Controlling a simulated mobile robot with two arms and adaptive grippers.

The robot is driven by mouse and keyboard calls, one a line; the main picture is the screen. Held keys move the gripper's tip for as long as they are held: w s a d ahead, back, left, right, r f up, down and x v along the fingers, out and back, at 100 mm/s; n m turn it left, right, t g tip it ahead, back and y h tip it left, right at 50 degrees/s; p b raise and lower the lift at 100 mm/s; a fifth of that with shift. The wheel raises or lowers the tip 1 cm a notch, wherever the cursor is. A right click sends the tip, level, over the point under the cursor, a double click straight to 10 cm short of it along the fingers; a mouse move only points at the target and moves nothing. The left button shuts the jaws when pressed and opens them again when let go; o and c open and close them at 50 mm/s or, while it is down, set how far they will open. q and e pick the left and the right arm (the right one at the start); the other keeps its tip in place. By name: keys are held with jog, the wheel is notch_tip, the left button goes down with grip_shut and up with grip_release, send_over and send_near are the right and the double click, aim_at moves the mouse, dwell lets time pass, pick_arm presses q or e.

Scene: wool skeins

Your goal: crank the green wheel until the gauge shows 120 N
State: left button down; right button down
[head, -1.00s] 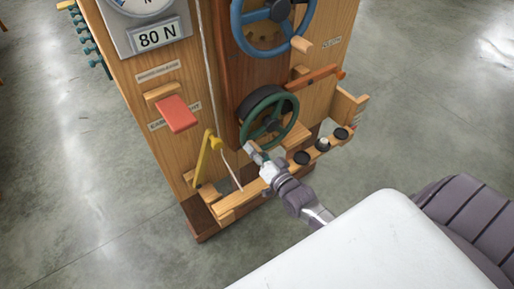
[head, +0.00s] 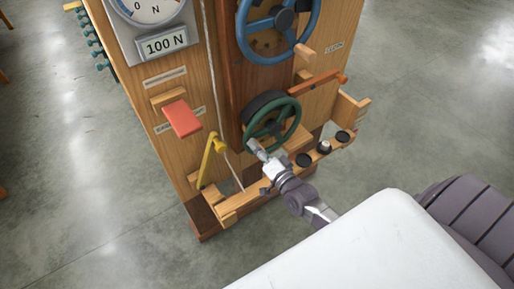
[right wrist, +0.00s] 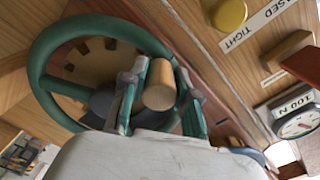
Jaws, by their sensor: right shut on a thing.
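The green wheel (head: 275,124) is mounted on the front of the wooden cabinet, below a larger blue wheel. My right gripper (head: 256,148) is at the green wheel's lower left. In the right wrist view its fingers (right wrist: 158,95) are on either side of a wooden handle (right wrist: 160,86) in front of the green rim (right wrist: 45,62), shut on it. The gauge (head: 150,9) is at the top left of the cabinet, its dial cut by the frame edge. Its readout (head: 165,45) says 100 N. My left gripper is out of view.
The blue wheel (head: 240,35) is just above. A red paddle (head: 183,118) and a yellow lever (head: 206,165) are at left, an orange-ended lever (head: 318,82) at right. A low wooden rail with dark knobs (head: 304,160) runs below the green wheel. Floor around is clear.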

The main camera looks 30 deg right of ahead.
jog(key=c, duration=0.9)
grip_release()
jog(key=shift+w+r, duration=0.1)
jog(key=shift+r, duration=0.05)
jog(key=shift+o, duration=0.2)
jog(key=shift+s, duration=0.4)
jog(key=s+d, duration=0.1)
jog(key=s, duration=1)
jog(key=shift+s, duration=0.15)
jog(key=shift+c, duration=0.2)
